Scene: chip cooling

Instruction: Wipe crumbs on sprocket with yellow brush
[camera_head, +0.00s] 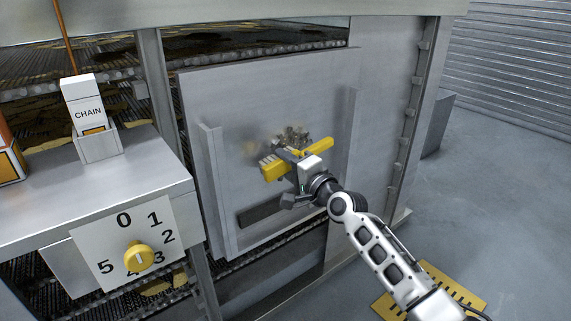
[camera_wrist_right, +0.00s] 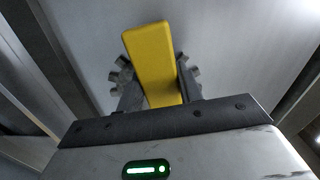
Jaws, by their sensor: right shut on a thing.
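The yellow brush (camera_head: 274,168) is held in my right gripper (camera_head: 298,156) in front of the grey metal panel. In the right wrist view, the brush's yellow handle (camera_wrist_right: 152,62) stands between the two fingers of my right gripper (camera_wrist_right: 160,85), which is shut on it. The sprocket (camera_head: 292,136) is on the panel just behind the brush and is partly hidden by it. Its grey teeth (camera_wrist_right: 122,75) show on both sides of the handle in the right wrist view. A faint brownish smudge, perhaps crumbs, shows left of the sprocket. My left gripper is not in view.
The grey panel (camera_head: 215,100) has raised vertical rails on both sides and a dark slot (camera_head: 262,211) below. A yellow knob (camera_head: 138,256) sits on a numbered dial.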

